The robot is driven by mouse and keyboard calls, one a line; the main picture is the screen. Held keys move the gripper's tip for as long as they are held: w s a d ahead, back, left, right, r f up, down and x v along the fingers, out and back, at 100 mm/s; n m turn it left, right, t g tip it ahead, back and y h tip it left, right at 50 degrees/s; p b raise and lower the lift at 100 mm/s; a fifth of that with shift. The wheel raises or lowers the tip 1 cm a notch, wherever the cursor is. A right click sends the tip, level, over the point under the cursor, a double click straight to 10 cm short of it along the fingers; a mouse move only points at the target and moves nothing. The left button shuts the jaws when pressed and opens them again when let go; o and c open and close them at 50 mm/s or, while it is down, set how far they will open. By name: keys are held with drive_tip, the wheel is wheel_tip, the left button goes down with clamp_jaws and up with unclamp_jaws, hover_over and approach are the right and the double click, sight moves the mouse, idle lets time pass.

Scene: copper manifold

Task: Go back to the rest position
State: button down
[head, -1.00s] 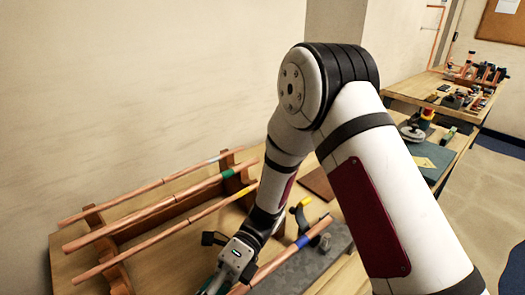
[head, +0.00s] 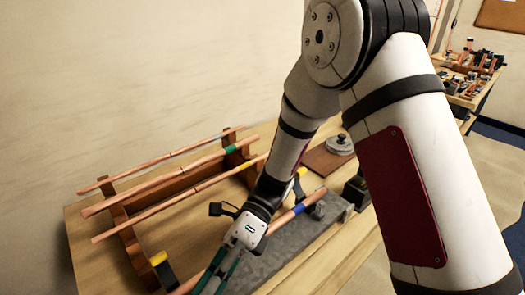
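My gripper (head: 215,272) is at the lower middle of the head view, pointing down over the grey slab on the bench. Its dark green fingers are partly cut off by the lower picture edge. A copper pipe with a blue band (head: 286,217) lies along the grey slab (head: 285,245) and passes behind or beside the fingers. I cannot tell whether the fingers touch it. My arm fills the right half of the view and is bent at the elbow.
A wooden rack (head: 128,240) holds copper pipes (head: 165,191) with coloured bands, left of my gripper. Yellow-and-black supports (head: 163,268) stand by the slab. A brown board (head: 325,160) with a round grey-lidded item (head: 340,145) lies behind. Another cluttered bench (head: 470,85) stands at the far right.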

drive_tip(key=d+r+n+t+h, duration=0.3)
drive_tip(key=d+r+n+t, duration=0.6)
drive_tip(key=d, duration=0.5)
drive_tip(key=d+r+n+t+h, duration=0.4)
drive_tip(key=d+r+n+t, duration=0.4)
drive_tip(key=d, duration=0.6)
drive_tip(key=shift+w+r+n+t, duration=0.4)
drive_tip(key=shift+n+t, duration=0.2)
drive_tip(key=shift+t, duration=0.1)
drive_tip(key=shift+a, duration=0.15)
